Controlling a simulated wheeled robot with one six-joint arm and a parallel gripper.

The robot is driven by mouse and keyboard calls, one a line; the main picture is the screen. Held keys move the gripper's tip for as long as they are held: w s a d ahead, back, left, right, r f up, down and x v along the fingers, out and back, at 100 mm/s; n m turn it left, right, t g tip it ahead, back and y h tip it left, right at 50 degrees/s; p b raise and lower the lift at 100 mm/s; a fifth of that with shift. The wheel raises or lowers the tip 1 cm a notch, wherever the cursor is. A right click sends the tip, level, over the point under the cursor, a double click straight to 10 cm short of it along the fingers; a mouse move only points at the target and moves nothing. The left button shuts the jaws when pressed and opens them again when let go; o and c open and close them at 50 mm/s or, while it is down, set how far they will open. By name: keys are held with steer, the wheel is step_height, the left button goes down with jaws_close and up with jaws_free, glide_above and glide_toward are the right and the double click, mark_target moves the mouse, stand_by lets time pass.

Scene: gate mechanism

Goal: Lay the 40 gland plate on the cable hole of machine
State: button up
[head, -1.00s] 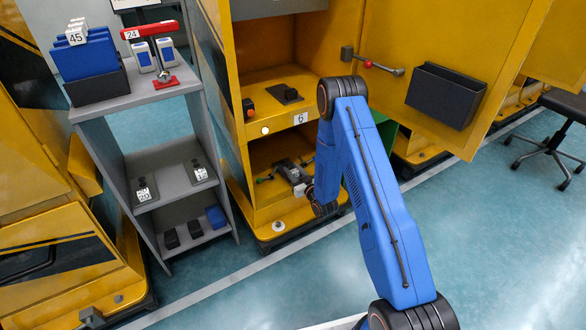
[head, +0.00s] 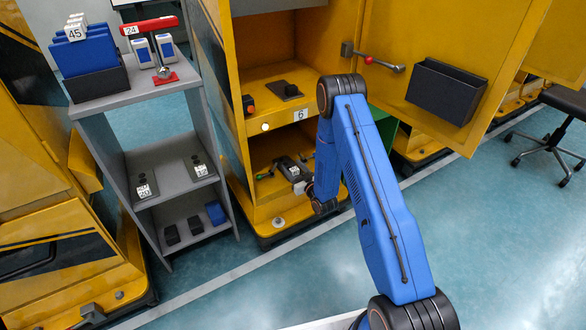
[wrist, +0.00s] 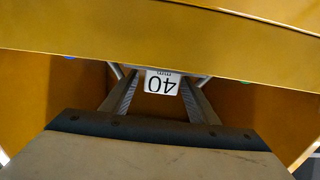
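The 40 gland plate shows in the wrist view by its white tag (wrist: 161,82), read upside down, with a thin pale edge behind it. My gripper (wrist: 160,88) has its two fingers on either side of the tag and appears shut on the plate. In the head view my gripper (head: 302,186) reaches into the lower bay of the yellow machine (head: 262,211), numbered 6. A dark piece with a white label (head: 291,168) is at its tip, low in the bay. The cable hole is not visible, and I cannot tell whether the plate touches the bay floor.
A grey rack (head: 160,95) left of the machine holds other tagged plates (head: 144,187) on its middle shelf. The open yellow door (head: 500,60) with a dark bin (head: 446,93) is at the right. A yellow edge (wrist: 160,45) crosses close before the wrist camera.

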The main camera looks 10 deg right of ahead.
steer(key=shift+s+f, duration=0.1)
steer(key=shift+s, duration=0.05)
steer(key=v, duration=1.7)
steer(key=shift+r, duration=0.2)
